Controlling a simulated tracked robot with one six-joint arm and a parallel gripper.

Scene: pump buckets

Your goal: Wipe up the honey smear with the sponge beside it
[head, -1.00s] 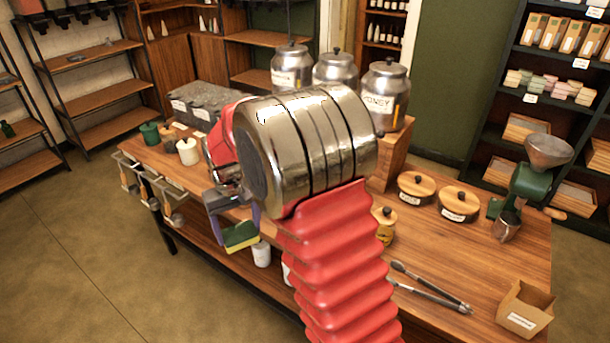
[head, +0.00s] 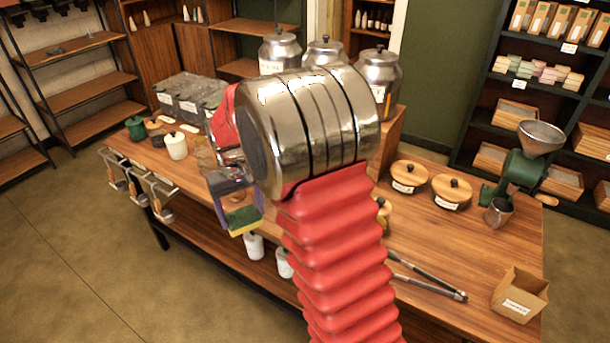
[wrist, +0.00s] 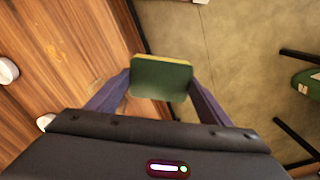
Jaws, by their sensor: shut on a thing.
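The sponge (head: 243,220), green on one face with a yellow layer, is held between the purple fingers of my gripper (head: 238,212) in the head view. The wrist view shows the sponge (wrist: 160,80) gripped at both sides, clear of the wooden tabletop, with floor beyond it. The gripper is near the front edge of the table. My arm hides much of the tabletop in the head view, and I cannot make out the smear there.
Steel canisters (head: 377,72) stand at the back of the table (head: 440,235). A white jar (head: 176,146) stands left. Scoops (head: 160,190) hang off the left edge.

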